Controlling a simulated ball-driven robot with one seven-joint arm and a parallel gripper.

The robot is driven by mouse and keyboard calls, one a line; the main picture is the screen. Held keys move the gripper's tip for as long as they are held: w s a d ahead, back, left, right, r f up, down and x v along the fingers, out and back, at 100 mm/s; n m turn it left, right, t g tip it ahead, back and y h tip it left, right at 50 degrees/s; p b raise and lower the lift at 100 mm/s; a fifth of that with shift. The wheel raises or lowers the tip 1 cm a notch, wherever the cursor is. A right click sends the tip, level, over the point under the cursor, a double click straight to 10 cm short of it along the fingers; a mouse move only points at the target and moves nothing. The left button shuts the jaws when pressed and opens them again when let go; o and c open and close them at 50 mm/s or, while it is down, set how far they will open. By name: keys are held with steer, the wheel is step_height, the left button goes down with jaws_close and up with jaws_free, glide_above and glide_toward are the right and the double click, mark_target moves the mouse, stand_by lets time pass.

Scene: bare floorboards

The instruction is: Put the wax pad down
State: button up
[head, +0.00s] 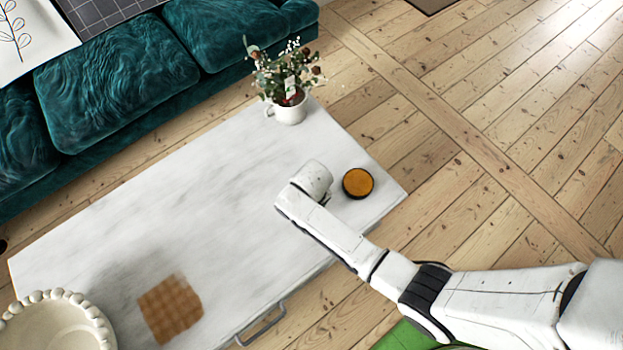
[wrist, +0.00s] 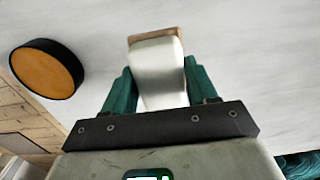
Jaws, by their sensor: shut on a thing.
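My gripper (wrist: 158,72) is shut on a pale, smooth block with a tan-brown far edge, the wax pad (wrist: 158,82). The pad sits between the two teal fingers, over the white marble tabletop (wrist: 235,45). Whether it touches the top I cannot tell. In the head view my wrist hides the fingers and the pad. A round black tin with an orange face (head: 357,183) lies on the table (head: 200,215), just right of my wrist; it also shows at the left in the wrist view (wrist: 44,68).
A white pot of flowers (head: 290,108) stands at the table's far corner. A brown checkered patch (head: 170,308) and a beaded-rim bowl (head: 55,325) are at the near left. A teal sofa (head: 120,80) runs behind. The table's middle is clear.

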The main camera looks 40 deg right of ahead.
steer(key=shift+w+d+f, duration=0.2)
steer(key=shift+w+f, duration=0.2)
steer(key=shift+f, duration=0.1)
steer(key=shift+f+b, duration=0.55)
steer(key=shift+f, duration=0.95)
steer(key=shift+f, duration=0.1)
steer(key=o, duration=1)
step_height(320, 180, up, 12)
steer(key=p, duration=0.2)
steer(key=shift+p, duration=0.35)
steer(key=shift+s, duration=0.1)
steer(key=shift+t, duration=0.5)
steer(key=s+d+r, duration=0.2)
steer(key=s+r, duration=0.2)
steer(key=s, duration=0.1)
steer(key=s+d+r, duration=0.3)
steer(key=s+r, duration=0.2)
steer(key=s, duration=0.1)
steer(key=s+d+r, duration=0.3)
steer(key=s+r, duration=0.1)
steer(key=s, duration=0.1)
steer(key=shift+s+r, duration=0.15)
steer(key=shift+r, duration=0.05)
